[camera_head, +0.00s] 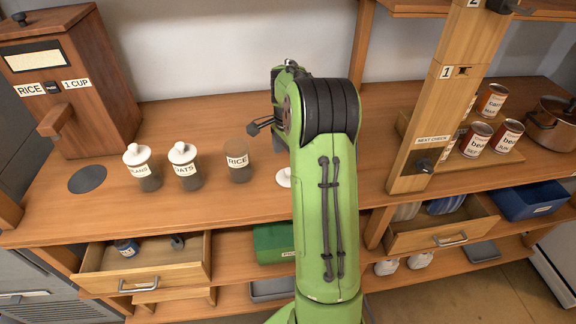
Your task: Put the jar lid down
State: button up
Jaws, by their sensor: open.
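A white jar lid (284,178) lies on the wooden counter (225,205), just right of the RICE jar; my arm hides its right part. The RICE jar (238,168) stands upright without a lid. Two more jars, one labelled OATS (185,167) and one with a partly readable label (142,168), stand to its left with white knobbed lids on. My gripper (259,126) shows only as a dark part left of my green arm's end, above and behind the lid in the picture. It is open and apart from the lid; no held object shows.
A wooden rice dispenser (70,85) stands at the back left, near a dark round disc (87,179). A wooden post (432,115) and several cans (478,138) are at the right. Two drawers are open below: left (150,278), right (445,240). The front counter left of my arm is clear.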

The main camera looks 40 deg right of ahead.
aim_at(288, 170)
jog(key=s+a+r+n+t+h+p, duration=0.1)
jog(key=a+r+n, duration=0.25)
jog(key=r, duration=0.25)
jog(key=s+a+r+n, duration=0.1)
jog(key=a+r+n, duration=0.1)
jog(key=a+r, duration=0.4)
jog(key=s+a+r+n+t, duration=0.2)
jog(key=s+a+r+n, duration=0.3)
jog(key=a, duration=0.4)
jog(key=s+a+f+n+t, duration=0.1)
jog(key=s+a+n, duration=0.2)
jog(key=s+n, duration=0.2)
jog(key=s+a+f+n+t+y, duration=0.1)
jog(key=s+a+n, duration=0.3)
jog(key=s, duration=0.4)
jog(key=shift+a+f+n+t, duration=0.3)
jog(key=shift+f+n, duration=0.15)
jog(key=shift+f, duration=0.35)
